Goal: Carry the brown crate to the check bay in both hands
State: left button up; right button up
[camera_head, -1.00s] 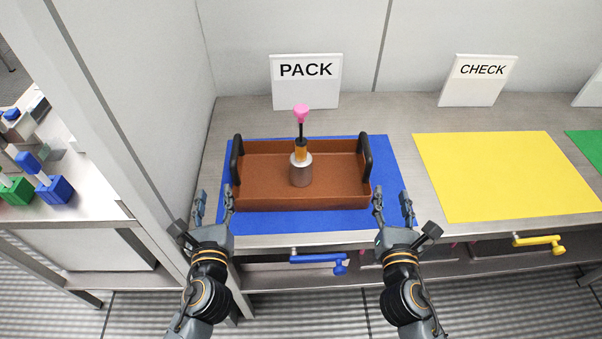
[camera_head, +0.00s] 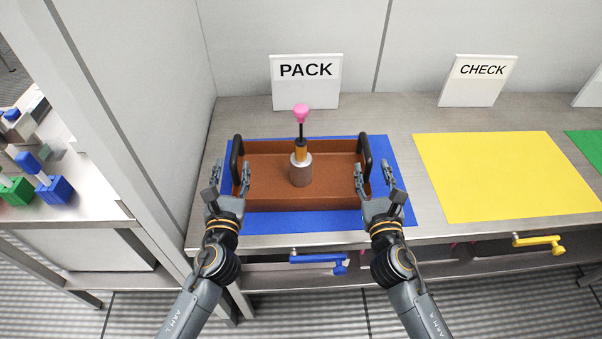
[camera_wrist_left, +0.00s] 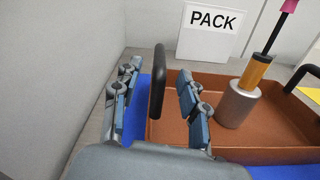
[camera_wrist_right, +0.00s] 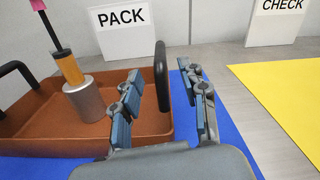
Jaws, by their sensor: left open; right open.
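The brown crate (camera_head: 265,194) sits on the blue mat (camera_head: 403,184) in front of the PACK sign. It has a black handle at each end, the left handle (camera_wrist_left: 158,82) and the right handle (camera_wrist_right: 161,76). A grey cylinder (camera_head: 301,174) with an orange and black upper part and a pink top stands in it. My left gripper (camera_head: 232,176) is open, its fingers on either side of the left handle's near end. My right gripper (camera_head: 374,174) is open, its fingers on either side of the right handle. Whether the fingers touch the handles cannot be told.
The yellow mat (camera_head: 505,175) lies clear in front of the CHECK sign (camera_head: 478,80), to the right. The PACK sign (camera_head: 306,82) stands behind the crate. A partition wall (camera_head: 150,100) is close on the left. Blue (camera_head: 318,260) and yellow (camera_head: 540,242) drawer handles stick out below the counter.

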aim_at(235, 144)
pick_arm(q)
jog(key=w, duration=0.7)
jog(key=shift+w+a, duration=0.15)
jog(key=shift+w, duration=0.25)
pick_arm(e)
jog(key=w, duration=0.7)
jog(key=shift+w+a, duration=0.15)
jog(key=shift+w, duration=0.25)
pick_arm(q)
grip_shut()
pick_arm(e)
grip_shut()
pick_arm(q)
jog(key=shift+r, duration=0.1)
pick_arm(e)
jog(key=shift+r, duration=0.1)
